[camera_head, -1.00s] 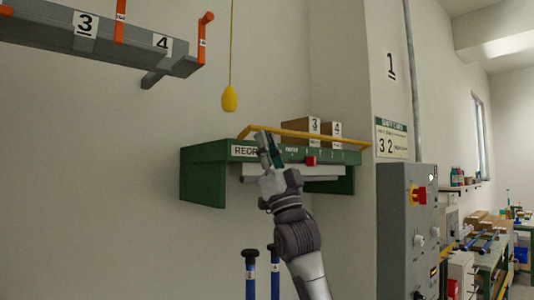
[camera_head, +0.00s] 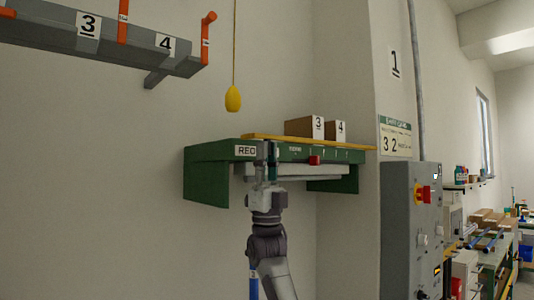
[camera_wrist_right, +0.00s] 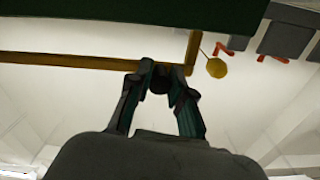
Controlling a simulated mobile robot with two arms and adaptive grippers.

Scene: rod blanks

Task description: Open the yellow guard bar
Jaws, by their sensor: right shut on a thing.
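The yellow guard bar (camera_head: 318,142) runs along the front top edge of the green shelf (camera_head: 206,178) in the head view. In the right wrist view the bar (camera_wrist_right: 70,62) comes in from the left and bends upward near the fingertips. My right gripper (camera_head: 266,147) is upright at the left part of the shelf front. In the right wrist view its fingertips (camera_wrist_right: 160,74) are shut on a dark round part at the guard bar, near the bend. The fingers hide how that part joins the bar. My left gripper is not in view.
Two brown boxes, 3 (camera_head: 304,127) and 4 (camera_head: 335,131), stand on the shelf behind the bar. A yellow pendant (camera_head: 233,98) hangs above the shelf's left part. A grey control panel (camera_head: 411,230) stands to the right. A numbered rack (camera_head: 120,45) is at upper left.

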